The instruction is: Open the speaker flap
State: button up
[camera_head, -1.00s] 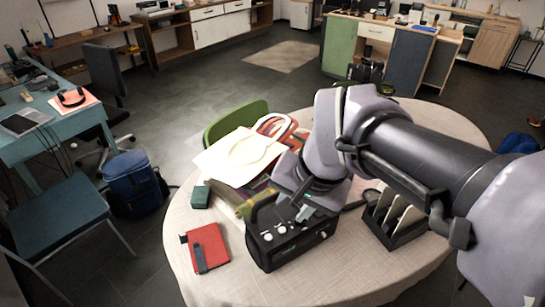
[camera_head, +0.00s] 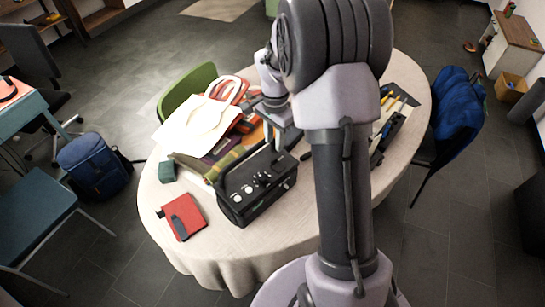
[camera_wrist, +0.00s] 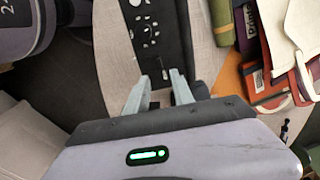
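The black speaker (camera_head: 250,188) stands on the round table, with knobs on its top and a carry handle along its far side. In the wrist view its top (camera_wrist: 150,30) runs from the upper edge down to my fingers. My gripper (camera_wrist: 160,84) has two separated pale fingers with nothing clearly held between them. I cannot tell whether the fingers touch the speaker. I cannot make out the flap.
Papers (camera_head: 195,122) and books lie behind the speaker. A red notebook (camera_head: 182,217) and a small green box (camera_head: 166,172) lie to its left. A dark organiser (camera_head: 390,125) stands right of my arm. The cloth-covered table (camera_head: 225,245) is clear in front.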

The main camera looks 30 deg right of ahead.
aim_at(274, 159)
notch_tip(274, 159, down, 8)
jog(key=shift+f+b, duration=0.2)
jog(key=shift+b, duration=0.8)
grip_shut()
